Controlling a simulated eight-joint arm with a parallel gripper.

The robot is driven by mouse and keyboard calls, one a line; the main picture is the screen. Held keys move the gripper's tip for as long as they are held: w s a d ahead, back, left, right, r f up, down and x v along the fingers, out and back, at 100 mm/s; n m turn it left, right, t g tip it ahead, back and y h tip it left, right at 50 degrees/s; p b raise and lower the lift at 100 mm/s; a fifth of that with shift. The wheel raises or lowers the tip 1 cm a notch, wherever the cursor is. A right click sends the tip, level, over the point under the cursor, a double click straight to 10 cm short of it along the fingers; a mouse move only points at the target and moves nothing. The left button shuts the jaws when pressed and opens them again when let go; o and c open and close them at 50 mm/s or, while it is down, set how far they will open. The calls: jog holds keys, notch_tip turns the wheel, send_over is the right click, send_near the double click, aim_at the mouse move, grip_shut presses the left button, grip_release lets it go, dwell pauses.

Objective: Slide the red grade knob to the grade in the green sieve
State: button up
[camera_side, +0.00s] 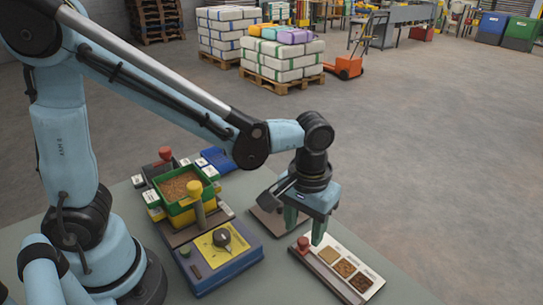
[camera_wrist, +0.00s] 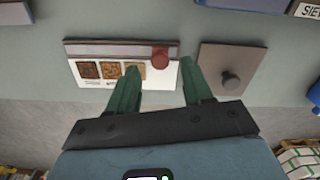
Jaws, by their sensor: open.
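The red grade knob (camera_side: 303,243) stands at the left end of the slot along the grade board (camera_side: 327,284), beside the tan sample. The board shows three samples: tan, mid brown and dark brown. In the wrist view the knob (camera_wrist: 160,57) appears between my fingertips. My gripper (camera_side: 303,235) is open, fingers pointing down, just over or around the knob; contact cannot be told. It also shows in the wrist view (camera_wrist: 159,68). The green sieve (camera_side: 183,208) at the left holds brown grains, whose exact grade match is hard to tell.
A brown plate (camera_side: 268,222) with a dark knob (camera_wrist: 230,80) lies beside the board. A blue box with a yellow panel (camera_side: 222,245) and a yellow-topped lever (camera_side: 195,189) stand near the sieve. A red-topped lever (camera_side: 165,154) is behind it. Stacked sacks on pallets are far back.

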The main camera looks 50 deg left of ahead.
aim_at(303, 246)
jog(key=shift+f, duration=1.15)
grip_shut()
